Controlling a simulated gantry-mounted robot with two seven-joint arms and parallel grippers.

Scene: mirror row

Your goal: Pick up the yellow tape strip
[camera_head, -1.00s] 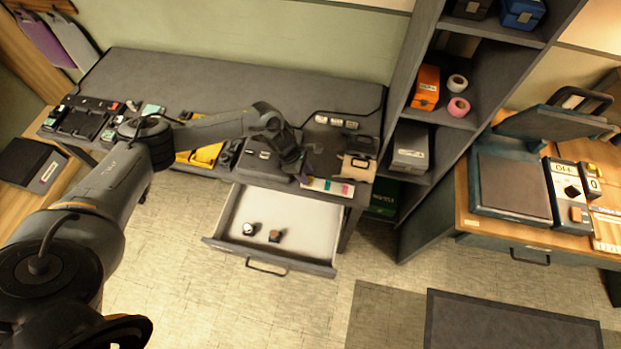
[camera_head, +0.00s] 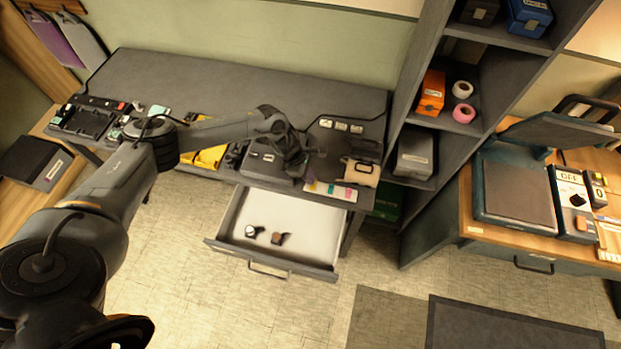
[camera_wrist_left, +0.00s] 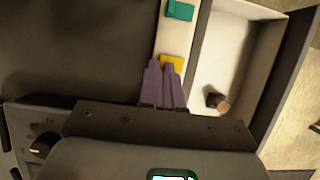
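The yellow tape strip (camera_wrist_left: 174,62) lies on a pale card (camera_wrist_left: 172,38) along the front edge of the dark desk. In the head view the same card (camera_head: 322,188) carries several coloured strips. My left gripper (camera_wrist_left: 161,64) points down at the card, its two purple fingers close together with their tips at the yellow strip and partly covering it. I cannot tell whether they grip it. In the head view my left gripper (camera_head: 308,172) is at the card's left end, partly hidden by the wrist. My right gripper is not in view.
Below the card, an open drawer (camera_head: 235,218) holds two small round items (camera_head: 264,235). A beige roll-like object (camera_head: 361,174) stands right of the card. A shelf unit (camera_head: 410,110) rises to the right. A teal strip (camera_wrist_left: 181,11) lies farther along the card.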

